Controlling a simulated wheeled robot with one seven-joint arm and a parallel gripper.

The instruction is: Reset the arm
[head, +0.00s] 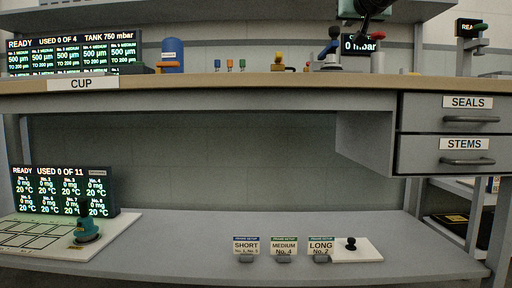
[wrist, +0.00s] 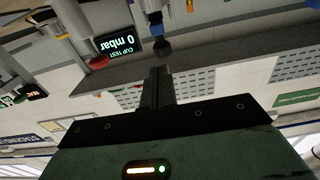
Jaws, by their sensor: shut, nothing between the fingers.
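My gripper (wrist: 158,74) shows in the wrist view as two dark fingers closed together in front of a black plate and a green housing with a small lit indicator. Nothing is between the fingers. Beyond the tips in the wrist view are a dark rounded knob (wrist: 161,45) and a pressure display (wrist: 118,41) reading 0 mbar, seen upside down. I cannot tell how far the tips are from the knob.
A workbench (head: 270,88) with a CUP label runs across the head view, with drawers (head: 462,122) marked SEALS and STEMS at right. A blue cylinder (head: 173,54) and several small coloured parts stand on it. The lower shelf (head: 190,238) has a screen, a teal knob and labelled holders.

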